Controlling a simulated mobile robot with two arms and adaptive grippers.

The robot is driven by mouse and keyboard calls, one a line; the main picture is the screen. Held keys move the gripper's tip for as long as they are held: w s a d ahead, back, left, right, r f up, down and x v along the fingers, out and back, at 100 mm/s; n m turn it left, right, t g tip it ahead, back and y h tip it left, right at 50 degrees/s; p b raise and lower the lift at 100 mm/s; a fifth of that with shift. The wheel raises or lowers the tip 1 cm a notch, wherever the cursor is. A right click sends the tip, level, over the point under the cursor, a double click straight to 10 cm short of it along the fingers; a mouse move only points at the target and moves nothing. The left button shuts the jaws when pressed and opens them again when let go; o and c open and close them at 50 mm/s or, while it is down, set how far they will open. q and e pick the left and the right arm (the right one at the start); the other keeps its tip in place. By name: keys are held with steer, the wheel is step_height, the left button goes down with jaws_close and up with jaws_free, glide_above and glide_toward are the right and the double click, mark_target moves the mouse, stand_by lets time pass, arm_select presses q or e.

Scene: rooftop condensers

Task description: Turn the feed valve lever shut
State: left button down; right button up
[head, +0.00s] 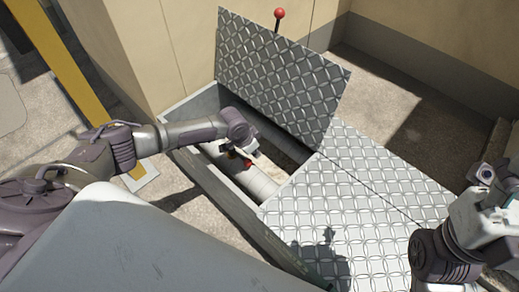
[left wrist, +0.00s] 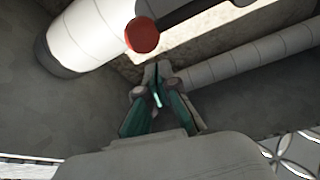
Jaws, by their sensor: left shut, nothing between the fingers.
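The feed valve lever shows in the left wrist view as a dark bar with a round red end (left wrist: 142,34), just beyond my fingers. The valve body is mostly hidden.
A tread-plate lid (head: 283,75) stands raised behind the pit. A flat tread-plate cover (head: 365,205) lies to its right. A red-knobbed rod (head: 280,14) rises behind the lid. A beige wall (head: 150,45) and yellow post (head: 62,62) stand at left.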

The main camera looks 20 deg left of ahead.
arm_select(q)
steer(key=shift+s+a+f, duration=0.2)
steer(key=shift+s, duration=0.3)
steer(key=shift+s, duration=0.1)
